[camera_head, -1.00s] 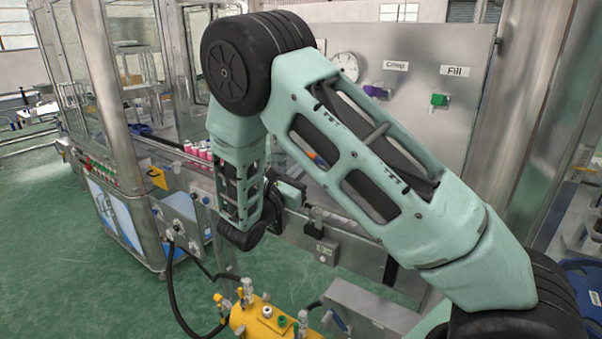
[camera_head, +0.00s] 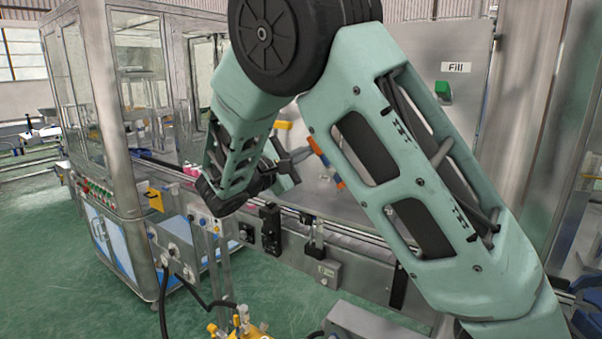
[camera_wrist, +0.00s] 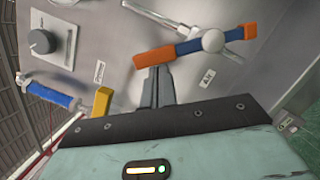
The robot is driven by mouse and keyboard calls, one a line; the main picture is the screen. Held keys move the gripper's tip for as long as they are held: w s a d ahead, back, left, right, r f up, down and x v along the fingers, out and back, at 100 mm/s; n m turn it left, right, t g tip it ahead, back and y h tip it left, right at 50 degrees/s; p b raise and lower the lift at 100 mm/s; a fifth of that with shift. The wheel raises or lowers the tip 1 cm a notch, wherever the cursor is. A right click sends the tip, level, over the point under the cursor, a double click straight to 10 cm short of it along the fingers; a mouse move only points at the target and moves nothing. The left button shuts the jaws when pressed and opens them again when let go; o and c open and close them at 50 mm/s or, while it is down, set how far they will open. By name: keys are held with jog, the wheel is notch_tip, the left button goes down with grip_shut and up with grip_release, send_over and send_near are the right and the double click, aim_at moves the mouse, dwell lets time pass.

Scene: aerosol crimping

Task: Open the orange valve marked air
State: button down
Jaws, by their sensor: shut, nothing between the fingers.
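The orange valve handle (camera_wrist: 155,58) lies across the upper middle of the wrist view, with a silver hub (camera_wrist: 212,41) and a tag reading "Air" (camera_wrist: 208,78) below it. It also shows in the head view (camera_head: 340,184), slanting beside my forearm and partly hidden by it. My gripper (camera_wrist: 158,72) is shut and empty. Its dark fingertips appear just below the handle's left end in the wrist view; I cannot tell whether they touch it. In the head view my gripper is in front of the panel, left of the handle.
A blue lever (camera_wrist: 50,95) with a yellow end (camera_wrist: 102,102) is left of my fingers. A dark knob (camera_wrist: 42,41) is at the upper left. A green switch (camera_head: 443,91) under the "Fill" label is on the panel. A conveyor rail (camera_head: 345,232) runs below.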

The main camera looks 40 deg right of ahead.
jog(key=m+b, duration=0.1)
jog(key=s+m+b, duration=0.1)
jog(key=r+m+b, duration=0.1)
jog(key=m, duration=0.1)
jog(key=shift+s+d+r+g+y+b, duration=0.1)
jog(key=shift+s+d+g+y+b, duration=0.1)
jog(key=shift+d+g+y+b, duration=0.15)
jog(key=m+b, duration=0.1)
jog(key=s+r+m+b, duration=0.1)
jog(key=m+b, duration=0.1)
jog(key=b, duration=0.1)
jog(key=shift+s+d+r+m+g+y, duration=0.25)
jog(key=shift+s+r+m+y, duration=0.1)
jog(key=shift+s+m, duration=0.05)
jog(key=w, duration=0.1)
jog(key=w+a, duration=0.1)
jog(key=w, duration=0.1)
jog(key=b, duration=0.2)
send_near(308, 139)
jog(key=shift+w+a, duration=0.2)
jog(key=shift+a, duration=0.7)
